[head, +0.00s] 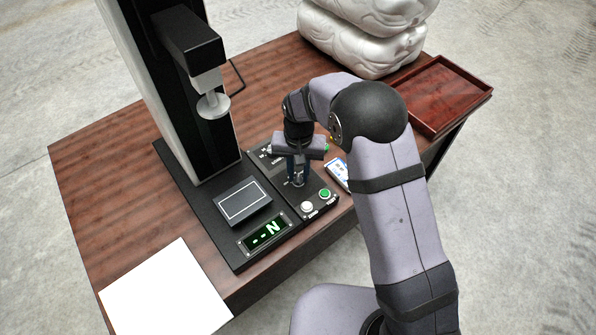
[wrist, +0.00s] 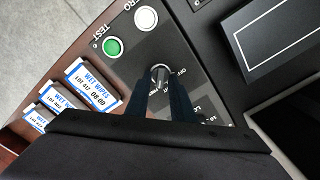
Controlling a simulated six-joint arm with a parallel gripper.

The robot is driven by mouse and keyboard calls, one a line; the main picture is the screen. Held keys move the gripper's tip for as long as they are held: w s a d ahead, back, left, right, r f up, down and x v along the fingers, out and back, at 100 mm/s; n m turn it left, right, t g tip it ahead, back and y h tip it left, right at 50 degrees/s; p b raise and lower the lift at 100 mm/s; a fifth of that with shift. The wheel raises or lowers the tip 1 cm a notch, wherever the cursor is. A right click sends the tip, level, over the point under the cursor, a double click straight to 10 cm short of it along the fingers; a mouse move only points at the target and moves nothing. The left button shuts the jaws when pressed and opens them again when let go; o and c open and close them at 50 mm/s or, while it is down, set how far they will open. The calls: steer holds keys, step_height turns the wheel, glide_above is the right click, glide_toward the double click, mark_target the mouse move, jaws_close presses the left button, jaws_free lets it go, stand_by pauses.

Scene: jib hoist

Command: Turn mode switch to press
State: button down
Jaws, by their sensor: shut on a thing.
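The knob of a dark rotary switch (wrist: 160,73) is on the black control panel in the wrist view. OFF is printed beside it; its other markings are partly hidden or too small to read. My gripper (wrist: 162,82) reaches down over the knob, one dark finger on each side, and is shut on it. In the head view my gripper (head: 297,183) is low over the panel, behind the two push buttons, and hides most of the knob. I cannot tell exactly which marking the knob points to.
A green TEST button (wrist: 113,47) and a white ZERO button (wrist: 146,18) sit close to the knob. Wet wipes packets (wrist: 95,80) lie beside the panel. The press column (head: 205,120), display (head: 265,232), red tray (head: 435,95) and white sheet (head: 165,290) are around.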

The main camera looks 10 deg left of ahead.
mark_target(300, 176)
steer(key=shift+r+m, duration=0.1)
steer(key=shift+m, duration=1.4)
steer(key=c, duration=1.6)
jaws_free()
steer(key=shift+o, duration=0.2)
steer(key=shift+r+b, duration=0.75)
steer(key=shift+r, duration=2.9)
steer(key=shift+d, duration=0.15)
